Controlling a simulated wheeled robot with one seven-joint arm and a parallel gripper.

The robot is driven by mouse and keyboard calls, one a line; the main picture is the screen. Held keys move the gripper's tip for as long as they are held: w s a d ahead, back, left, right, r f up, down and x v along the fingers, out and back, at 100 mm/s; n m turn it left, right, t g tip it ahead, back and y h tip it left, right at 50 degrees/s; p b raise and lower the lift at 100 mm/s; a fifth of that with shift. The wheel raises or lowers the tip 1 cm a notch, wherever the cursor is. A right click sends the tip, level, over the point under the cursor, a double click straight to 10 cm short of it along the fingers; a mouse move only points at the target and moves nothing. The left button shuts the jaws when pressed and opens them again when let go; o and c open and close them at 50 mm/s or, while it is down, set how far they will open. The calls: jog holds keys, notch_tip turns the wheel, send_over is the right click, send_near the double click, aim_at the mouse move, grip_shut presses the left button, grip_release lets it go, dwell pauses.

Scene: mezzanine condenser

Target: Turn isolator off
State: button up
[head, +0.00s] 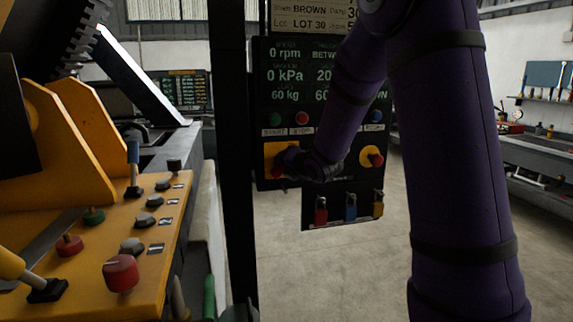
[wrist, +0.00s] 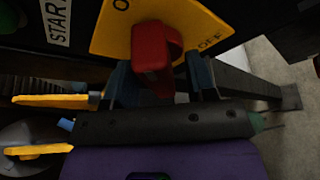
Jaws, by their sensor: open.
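The isolator is a red handle (wrist: 155,50) on a yellow plate (wrist: 205,25) lettered "OFF" at one corner; a letter "O" shows at another. In the wrist view my gripper (wrist: 160,80) is open, with one dark blue finger on each side of the handle. I cannot tell whether either finger touches it. The handle points roughly up and down in that view. In the head view the yellow plate (head: 271,152) is at the left of the dark control panel, and my gripper (head: 290,163) is in front of it, hiding most of the handle.
A second red knob on a yellow plate (head: 372,157) is at the panel's right. Green (head: 275,118) and red (head: 302,118) buttons sit above. Red, blue and yellow padlocks (head: 350,207) hang below. A yellow console (head: 100,255) with knobs stands at left. Floor right is clear.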

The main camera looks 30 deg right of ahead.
jog(key=shift+w+f, duration=0.1)
jog(key=shift+w, duration=0.35)
jog(key=c, duration=0.9)
